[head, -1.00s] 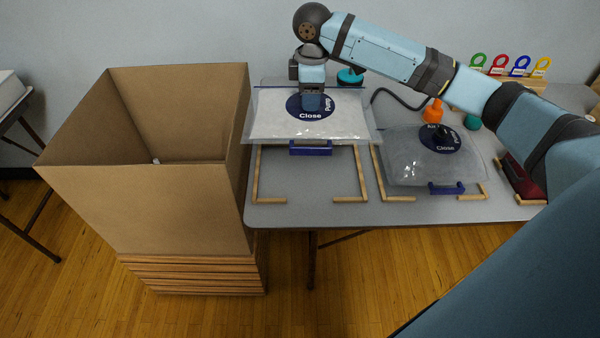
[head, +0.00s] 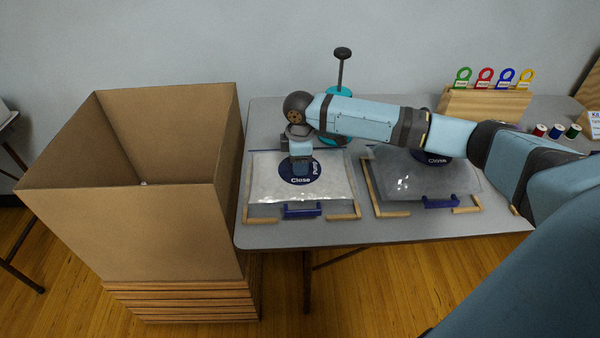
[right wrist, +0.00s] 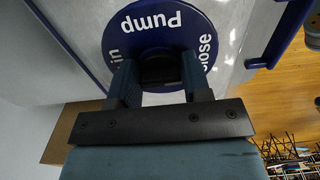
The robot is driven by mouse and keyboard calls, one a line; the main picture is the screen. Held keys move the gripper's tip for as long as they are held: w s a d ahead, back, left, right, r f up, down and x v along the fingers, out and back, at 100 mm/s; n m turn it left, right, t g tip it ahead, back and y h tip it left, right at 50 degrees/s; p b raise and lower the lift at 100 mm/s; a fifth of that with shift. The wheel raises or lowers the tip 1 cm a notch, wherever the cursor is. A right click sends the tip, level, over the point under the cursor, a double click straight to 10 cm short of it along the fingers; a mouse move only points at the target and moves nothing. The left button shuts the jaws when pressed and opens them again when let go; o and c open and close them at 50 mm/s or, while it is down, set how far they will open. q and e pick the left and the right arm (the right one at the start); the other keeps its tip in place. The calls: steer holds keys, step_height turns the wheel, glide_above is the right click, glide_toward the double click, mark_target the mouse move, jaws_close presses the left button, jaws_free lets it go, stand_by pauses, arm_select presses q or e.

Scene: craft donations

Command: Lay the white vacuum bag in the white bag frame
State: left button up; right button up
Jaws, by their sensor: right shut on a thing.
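The white vacuum bag (head: 270,186) lies nearly level over the white bag frame on the table, its round blue "Close / Pump" disc facing up. Wooden corner pieces of the white bag frame (head: 261,220) show at its left, right and front edges. Whether the bag touches the table is hard to tell. My right gripper (head: 300,172) points down at the disc and is shut on the bag's dark central valve, as the right wrist view (right wrist: 158,72) shows. A blue handle (head: 302,211) shows at the bag's front edge. My left gripper is out of view.
A grey clear bag (head: 405,186) lies in a second wooden frame (head: 392,213) to the right. A teal pump (head: 338,90) stands behind my wrist. A wooden rack (head: 486,105) with coloured tags and several spools stand back right. A tall open cardboard box (head: 130,230) adjoins the table's left.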

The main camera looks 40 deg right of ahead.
step_height(320, 180, down, 4)
steer(key=shift+r, duration=0.1)
steer(key=o, duration=1.1)
steer(key=shift+c, duration=0.2)
